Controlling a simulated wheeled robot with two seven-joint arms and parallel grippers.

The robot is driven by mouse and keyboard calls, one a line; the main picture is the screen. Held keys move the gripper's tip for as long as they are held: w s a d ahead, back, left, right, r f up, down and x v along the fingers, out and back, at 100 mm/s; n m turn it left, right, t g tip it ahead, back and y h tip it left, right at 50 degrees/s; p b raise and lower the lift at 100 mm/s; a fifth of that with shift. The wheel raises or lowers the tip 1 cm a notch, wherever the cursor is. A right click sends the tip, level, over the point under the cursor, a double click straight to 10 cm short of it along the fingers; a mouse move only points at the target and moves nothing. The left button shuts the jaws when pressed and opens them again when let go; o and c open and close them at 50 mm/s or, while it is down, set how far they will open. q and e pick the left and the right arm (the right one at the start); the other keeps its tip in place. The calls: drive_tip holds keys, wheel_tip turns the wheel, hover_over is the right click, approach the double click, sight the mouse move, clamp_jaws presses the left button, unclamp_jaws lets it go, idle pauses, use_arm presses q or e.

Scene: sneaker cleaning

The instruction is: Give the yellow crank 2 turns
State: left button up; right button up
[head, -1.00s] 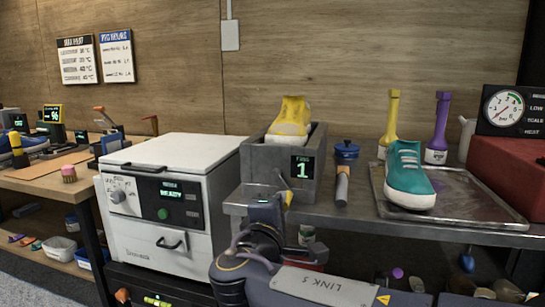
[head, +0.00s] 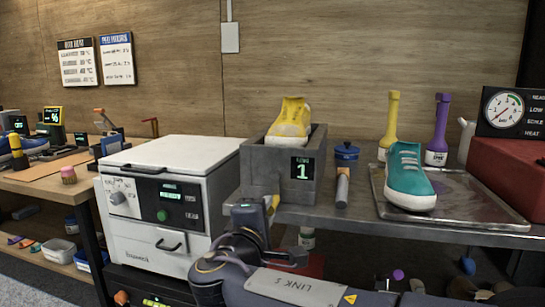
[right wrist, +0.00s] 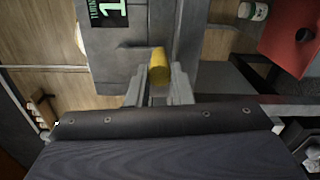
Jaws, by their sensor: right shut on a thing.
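The yellow crank shows as a small yellow handle (head: 276,202) at the front of a grey box (head: 262,170). The box's display reads 1, and a yellow sneaker (head: 291,122) sits in its top. My right gripper (head: 262,208) is at the box's lower front, at the handle. In the right wrist view the crank's yellow handle (right wrist: 158,66) stands between the two fingers of my right gripper (right wrist: 158,90), which are shut on it. The crank's arm is mostly hidden. My left gripper is not in view.
A white machine (head: 165,195) stands close to the left of the box. My right arm crosses low in front of the shelf.

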drive_tip(key=shift+a, duration=0.15)
drive_tip(key=shift+w+a+r+p, duration=0.15)
drive_tip(key=shift+a+p, duration=0.05)
drive_tip(key=shift+a, duration=0.2)
drive_tip(key=shift+w+a+r+p, duration=0.1)
drive_tip(key=shift+w+a+p, duration=0.1)
drive_tip(key=shift+a, duration=0.15)
drive_tip(key=shift+o, duration=0.2)
drive_tip(key=shift+a+r+p, duration=0.15)
drive_tip(key=shift+r+p, duration=0.15)
drive_tip(key=shift+r, duration=0.1)
drive_tip(key=shift+o, duration=1)
drive_tip(key=shift+w+a+r+p, duration=0.15)
drive_tip(key=shift+a+r+p, duration=0.2)
drive_tip(key=shift+r, duration=0.05)
drive_tip(key=shift+o, duration=0.7)
drive_tip(key=shift+r, duration=0.1)
